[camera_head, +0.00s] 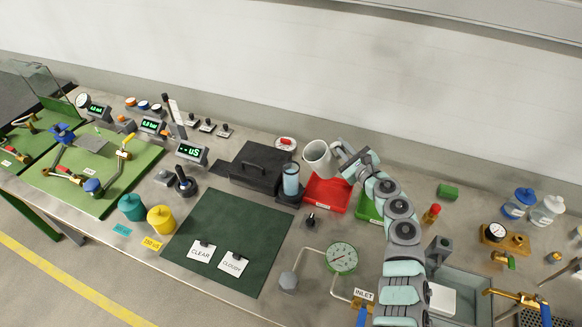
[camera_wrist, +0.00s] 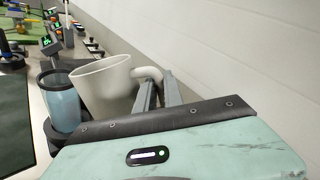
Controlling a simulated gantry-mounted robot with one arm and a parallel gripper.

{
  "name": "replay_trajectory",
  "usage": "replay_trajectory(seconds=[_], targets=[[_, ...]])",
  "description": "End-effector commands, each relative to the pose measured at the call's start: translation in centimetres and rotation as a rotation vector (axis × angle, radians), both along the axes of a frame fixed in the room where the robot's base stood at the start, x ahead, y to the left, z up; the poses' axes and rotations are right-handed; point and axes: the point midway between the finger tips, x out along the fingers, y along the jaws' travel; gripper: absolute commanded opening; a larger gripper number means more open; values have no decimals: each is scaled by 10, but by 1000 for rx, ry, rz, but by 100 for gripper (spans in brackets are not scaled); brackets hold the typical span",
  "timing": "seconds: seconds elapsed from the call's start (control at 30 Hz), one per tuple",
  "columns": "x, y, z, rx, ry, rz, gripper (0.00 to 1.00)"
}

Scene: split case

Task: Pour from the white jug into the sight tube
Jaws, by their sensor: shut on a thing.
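The white jug (camera_head: 319,159) is held up by my gripper (camera_head: 345,152) above the red tray. In the wrist view the jug (camera_wrist: 102,86) is tilted to the left, and my gripper (camera_wrist: 158,92) is shut on its handle. The sight tube (camera_head: 291,179) stands upright on a black base, just left of and below the jug. It holds light blue liquid. In the wrist view the tube (camera_wrist: 62,103) is beside the jug, partly overlapped by it. I cannot see any stream between them, nor the inside of the jug clearly.
A red tray (camera_head: 327,196) and a green tray (camera_head: 367,211) lie beneath my arm. A black case (camera_head: 255,166) stands left of the tube. A dark green mat (camera_head: 228,240) with CLEAR and CLOUDY cards is in front. A round green gauge (camera_head: 341,257) stands nearer the front.

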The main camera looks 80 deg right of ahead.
Motion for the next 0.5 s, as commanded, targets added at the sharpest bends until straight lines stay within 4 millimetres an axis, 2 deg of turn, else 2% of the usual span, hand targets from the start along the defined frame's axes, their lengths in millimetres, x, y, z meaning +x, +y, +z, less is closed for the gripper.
replay_trajectory(seconds=[0.2, 0.5], targets=[[-16, -8, -20, 72, -139, -4, 0], [-29, -15, -40, 146, -287, -1, 0]])
